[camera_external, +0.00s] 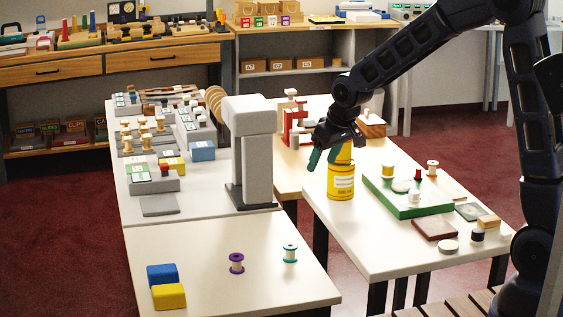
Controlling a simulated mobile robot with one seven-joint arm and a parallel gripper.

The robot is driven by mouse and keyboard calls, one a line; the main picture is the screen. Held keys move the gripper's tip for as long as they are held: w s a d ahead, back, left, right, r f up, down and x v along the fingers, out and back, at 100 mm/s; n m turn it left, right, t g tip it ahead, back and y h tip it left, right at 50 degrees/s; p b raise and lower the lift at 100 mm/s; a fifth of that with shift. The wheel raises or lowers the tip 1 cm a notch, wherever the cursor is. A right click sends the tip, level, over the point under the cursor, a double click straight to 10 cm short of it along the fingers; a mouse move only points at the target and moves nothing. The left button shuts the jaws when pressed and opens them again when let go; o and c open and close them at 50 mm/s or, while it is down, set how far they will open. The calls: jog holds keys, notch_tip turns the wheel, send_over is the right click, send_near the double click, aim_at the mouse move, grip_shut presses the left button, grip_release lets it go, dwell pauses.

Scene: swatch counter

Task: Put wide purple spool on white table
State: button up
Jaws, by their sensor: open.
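A purple spool (237,263) with wide-looking flanges and a pale core stands upright on the near left white table (205,290). A teal-ended spool (290,253) stands to its right on the same top. My gripper (322,158) is open, with greenish fingers pointing down. It is over the left edge of the right-hand pale table (375,250), beside and partly in front of a yellow can (341,182). It is well up and to the right of the purple spool. I cannot tell whether it touches the can.
A blue block (162,275) and a yellow block (169,296) sit at the near table's left. A grey column (256,160) stands behind. A green board (408,203) carries spools on the right table. A gap separates the right table from the near left one.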

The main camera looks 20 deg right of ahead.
jog(key=a+f+n, duration=0.1)
jog(key=a+f, duration=0.6)
jog(key=a, duration=0.3)
jog(key=n, duration=0.2)
send_near(237, 256)
jog(key=shift+g+y, duration=0.3)
jog(key=shift+w+d+x, duration=0.1)
jog(key=shift+x, duration=2.55)
jog(key=shift+w+d+x, duration=0.1)
jog(key=shift+d+x, duration=0.05)
jog(key=shift+x, duration=2.5)
jog(key=c, duration=1.1)
jog(key=shift+r, duration=0.1)
